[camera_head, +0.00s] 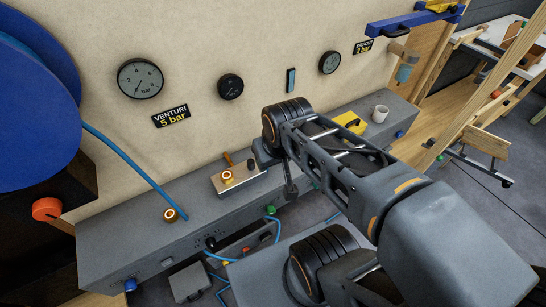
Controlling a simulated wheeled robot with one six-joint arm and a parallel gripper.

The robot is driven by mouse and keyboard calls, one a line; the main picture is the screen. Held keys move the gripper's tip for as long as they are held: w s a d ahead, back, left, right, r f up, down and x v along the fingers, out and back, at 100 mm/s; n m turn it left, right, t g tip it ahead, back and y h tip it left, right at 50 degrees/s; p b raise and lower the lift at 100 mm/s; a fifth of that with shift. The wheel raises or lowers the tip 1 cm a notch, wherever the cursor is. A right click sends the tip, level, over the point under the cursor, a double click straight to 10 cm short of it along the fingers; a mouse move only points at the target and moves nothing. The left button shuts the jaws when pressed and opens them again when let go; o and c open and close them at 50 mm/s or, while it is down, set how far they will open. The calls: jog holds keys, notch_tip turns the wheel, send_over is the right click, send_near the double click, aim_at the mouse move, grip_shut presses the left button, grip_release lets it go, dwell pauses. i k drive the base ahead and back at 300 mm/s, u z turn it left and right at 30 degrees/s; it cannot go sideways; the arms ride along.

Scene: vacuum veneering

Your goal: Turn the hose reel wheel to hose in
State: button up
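A large blue reel (40,115) fills the upper left and is cut off by the picture edge. A blue hose (125,160) runs from it down to a brass-coloured fitting (170,214) on the grey bench box. A round orange-red knob (47,208) sits just below the reel; I cannot tell whether it belongs to it. My arm reaches in from the lower right. My gripper (275,170) is at the arm's far end above the grey box, well to the right of the reel. Its fingers are small and partly hidden, so their opening is unclear.
A metal block (238,178) with a brass fitting and wooden-handled lever stands left of my gripper. The grey box (125,232) runs along the wall below several gauges. A yellow block (350,122) and white mug (380,113) stand right. Blue hoses lie below the box.

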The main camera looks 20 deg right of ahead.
aim_at(48, 209)
jog(key=z, duration=0.15)
jog(key=k, duration=0.3)
jog(key=u, duration=0.35)
jog(key=i, duration=0.2)
jog(key=u, duration=1.6)
jog(key=k, duration=0.5)
jog(key=u, duration=0.95)
jog(key=i, duration=0.65)
